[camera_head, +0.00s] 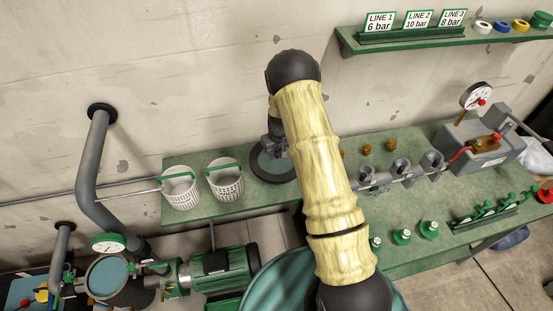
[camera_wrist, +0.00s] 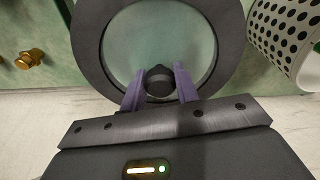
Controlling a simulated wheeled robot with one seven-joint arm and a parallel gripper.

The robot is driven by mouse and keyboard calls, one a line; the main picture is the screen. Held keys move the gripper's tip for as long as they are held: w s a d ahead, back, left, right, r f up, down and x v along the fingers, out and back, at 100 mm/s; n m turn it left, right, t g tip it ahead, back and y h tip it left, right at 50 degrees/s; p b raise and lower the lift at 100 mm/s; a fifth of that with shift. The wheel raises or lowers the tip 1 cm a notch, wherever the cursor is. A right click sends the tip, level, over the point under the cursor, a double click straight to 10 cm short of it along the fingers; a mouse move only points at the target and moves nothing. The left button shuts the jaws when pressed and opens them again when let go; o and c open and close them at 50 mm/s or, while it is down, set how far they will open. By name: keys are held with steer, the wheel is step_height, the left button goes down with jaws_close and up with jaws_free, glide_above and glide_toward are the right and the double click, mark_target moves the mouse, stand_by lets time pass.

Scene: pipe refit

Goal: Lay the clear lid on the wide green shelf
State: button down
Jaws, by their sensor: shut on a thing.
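The clear lid (camera_wrist: 125,40) is a round clear pane with a thick dark rim and a dark knob in the middle. My gripper (camera_wrist: 158,84) is shut on that knob, one purple finger on each side. In the head view the lid (camera_head: 262,172) is flat over the wide green shelf (camera_head: 225,212), right of the white baskets. I cannot tell if its rim touches the shelf. My arm hides its right part and most of my gripper (camera_head: 274,148).
Two white perforated baskets (camera_head: 182,190) (camera_head: 226,182) stand left of the lid. Brass fittings (camera_head: 365,150) and a grey valve manifold (camera_head: 400,172) are to the right. A higher green shelf (camera_head: 450,40) holds line signs and tape rolls. Pipes and a green pump (camera_head: 215,270) are below left.

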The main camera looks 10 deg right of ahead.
mark_target(277, 159)
steer(key=shift+f+p, duration=0.65)
steer(key=shift+f, duration=1.4)
steer(key=shift+f, duration=0.15)
steer(key=c, duration=1.1)
jaws_free()
steer(key=shift+o, duration=0.2)
steer(key=r+b, duration=0.1)
steer(key=r, duration=0.3)
steer(key=s+r+b, duration=0.1)
steer(key=r, duration=0.3)
steer(key=r+b, duration=0.1)
steer(key=r, duration=0.3)
steer(key=shift+s+d+r+b, duration=0.1)
steer(key=shift+s+d+b, duration=0.1)
steer(key=shift+b, duration=0.1)
